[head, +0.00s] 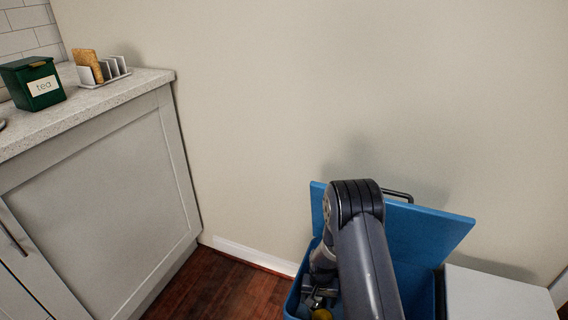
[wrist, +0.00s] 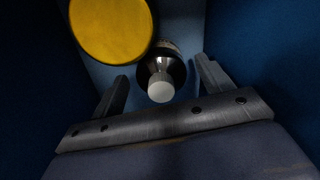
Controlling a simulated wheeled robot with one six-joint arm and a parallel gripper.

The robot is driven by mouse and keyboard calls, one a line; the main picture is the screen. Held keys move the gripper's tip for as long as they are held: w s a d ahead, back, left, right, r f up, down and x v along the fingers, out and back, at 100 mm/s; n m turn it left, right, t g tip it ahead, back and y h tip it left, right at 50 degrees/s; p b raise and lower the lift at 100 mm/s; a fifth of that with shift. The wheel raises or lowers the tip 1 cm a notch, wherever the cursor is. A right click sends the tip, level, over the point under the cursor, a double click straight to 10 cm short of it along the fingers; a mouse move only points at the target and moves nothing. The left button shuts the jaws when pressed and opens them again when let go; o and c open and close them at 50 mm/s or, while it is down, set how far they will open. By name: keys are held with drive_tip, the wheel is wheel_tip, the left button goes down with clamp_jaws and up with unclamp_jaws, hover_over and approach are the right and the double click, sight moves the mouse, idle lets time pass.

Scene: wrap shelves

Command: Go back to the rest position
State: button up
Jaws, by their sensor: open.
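My gripper (wrist: 161,70) is open, reaching down inside a blue bin (head: 294,296). In the wrist view its two fingers stand apart, with a dark bottle with a white cap (wrist: 160,90) between and beyond them. The bottle seems to lie or stand low in the bin; I cannot tell whether the fingers touch it. A round yellow thing (wrist: 110,28) is beside the bottle, at the upper left; a bit of yellow (head: 322,314) also shows by my gripper in the head view. My arm hides much of the bin's inside.
The bin's blue lid (head: 430,226) stands open against the wall. A white box (head: 495,295) is right of the bin. At left, a counter (head: 140,85) holds a green tea tin (head: 35,84) and a rack (head: 105,72) with toast (head: 88,64). Wooden floor (head: 215,288) shows between.

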wheel_tip(320, 180, down, 4)
drive_tip(key=shift+f+b, duration=0.1)
drive_tip(key=shift+b, duration=0.45)
drive_tip(key=shift+r+p, duration=0.75)
drive_tip(key=shift+r, duration=1.2)
drive_tip(key=shift+f, duration=0.1)
wheel_tip(320, 180, up, 8)
drive_tip(key=p, duration=0.3)
drive_tip(key=shift+r, duration=0.2)
drive_tip(key=shift+f, duration=0.35)
wheel_tip(320, 180, down, 12)
drive_tip(key=b, duration=0.5)
drive_tip(key=shift+f, duration=0.1)
wheel_tip(320, 180, up, 49)
drive_tip(key=s+d+n+p, duration=0.1)
drive_tip(key=s+d+p, duration=0.1)
drive_tip(key=p, duration=2.8)
drive_tip(key=shift+s+d, duration=0.15)
drive_tip(key=shift+d, duration=0.1)
